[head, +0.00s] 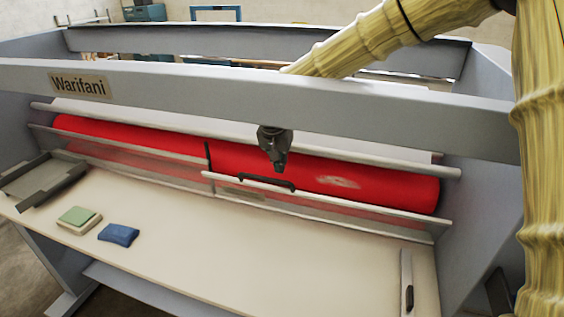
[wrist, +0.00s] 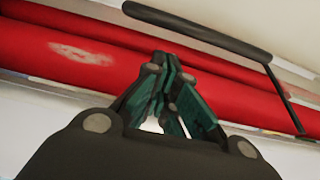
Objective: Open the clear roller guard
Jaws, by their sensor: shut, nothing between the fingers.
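The clear roller guard (head: 320,208) is a see-through panel with a pale top edge, standing in front of the red roller (head: 370,188). Its black bar handle (head: 262,183) sits on the top edge near the middle of the machine; the handle also shows in the wrist view (wrist: 200,28). My gripper (head: 280,168) points down just above and behind the handle in the head view. It is shut and empty, and appears apart from the handle. In the wrist view my gripper's fingertips (wrist: 160,62) are together in front of the red roller (wrist: 75,48).
A grey crossbeam (head: 200,90) labelled Warifani spans above the rollers, with my arm reaching over it. A green-topped block (head: 79,217) and a blue block (head: 119,234) lie on the cream table (head: 190,255). A grey tray (head: 40,178) is at left. A long tool (head: 406,283) lies at right.

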